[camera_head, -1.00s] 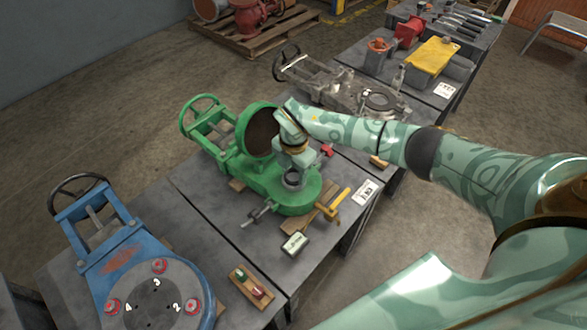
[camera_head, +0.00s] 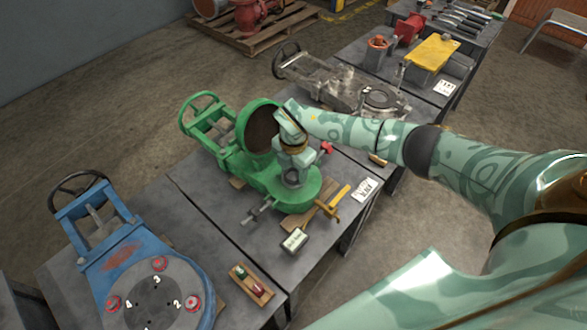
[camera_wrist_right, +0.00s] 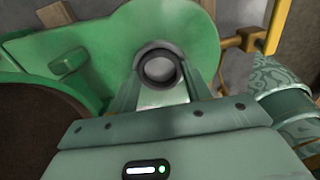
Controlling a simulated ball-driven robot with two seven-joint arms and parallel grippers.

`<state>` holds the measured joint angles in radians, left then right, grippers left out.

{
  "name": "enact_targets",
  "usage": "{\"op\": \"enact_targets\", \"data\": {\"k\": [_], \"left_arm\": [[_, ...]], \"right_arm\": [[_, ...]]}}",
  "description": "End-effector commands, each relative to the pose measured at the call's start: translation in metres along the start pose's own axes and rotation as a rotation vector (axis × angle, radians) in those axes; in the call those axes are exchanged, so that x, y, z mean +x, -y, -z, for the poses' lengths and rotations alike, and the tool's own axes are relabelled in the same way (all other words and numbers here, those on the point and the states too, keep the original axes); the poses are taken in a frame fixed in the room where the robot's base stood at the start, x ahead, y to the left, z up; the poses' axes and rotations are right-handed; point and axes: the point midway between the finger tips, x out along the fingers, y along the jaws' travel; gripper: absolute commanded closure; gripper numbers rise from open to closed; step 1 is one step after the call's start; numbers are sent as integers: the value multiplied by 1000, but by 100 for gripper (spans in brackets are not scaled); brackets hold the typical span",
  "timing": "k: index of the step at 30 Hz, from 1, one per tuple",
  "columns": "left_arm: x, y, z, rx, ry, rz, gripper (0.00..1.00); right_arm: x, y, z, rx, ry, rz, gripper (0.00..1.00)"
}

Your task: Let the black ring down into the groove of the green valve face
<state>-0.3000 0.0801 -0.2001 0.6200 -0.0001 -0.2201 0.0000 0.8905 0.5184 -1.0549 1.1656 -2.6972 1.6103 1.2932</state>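The green valve (camera_head: 262,178) lies on the middle bench, its round face (camera_head: 306,194) at the near end. My right gripper (camera_head: 293,177) points down over this face. In the right wrist view the black ring (camera_wrist_right: 143,68) sits between the two fingertips (camera_wrist_right: 160,75), which appear to meet its rim on both sides. The green face (camera_wrist_right: 95,50) is below and around it. The groove is hidden under the ring and fingers, and I cannot tell whether the ring touches the face. My left gripper is not in view.
The green valve's raised round cover (camera_head: 262,128) stands close beside the gripper. A yellow-handled tool (camera_head: 335,203), a small box (camera_head: 294,241) and a wooden tray (camera_head: 251,287) lie nearby. A blue valve (camera_head: 130,250) is at front left, a grey valve (camera_head: 345,88) behind.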

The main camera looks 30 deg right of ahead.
Motion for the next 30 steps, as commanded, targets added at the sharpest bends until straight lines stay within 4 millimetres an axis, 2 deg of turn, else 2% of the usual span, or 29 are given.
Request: {"op": "enact_targets", "data": {"k": [1,2,10,14,17,24,30], "left_arm": [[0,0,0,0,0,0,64],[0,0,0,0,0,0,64],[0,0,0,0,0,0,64],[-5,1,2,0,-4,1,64],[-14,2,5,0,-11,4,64],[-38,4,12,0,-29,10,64],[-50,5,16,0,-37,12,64]], "right_arm": [[0,0,0,0,0,0,37],[0,0,0,0,0,0,29],[0,0,0,0,0,0,29],[-11,0,-1,0,1,-3,29],[-32,-1,-1,0,2,-6,29],[-99,-1,-1,-2,3,-7,29],[-142,0,-1,-1,2,-4,29]]}}
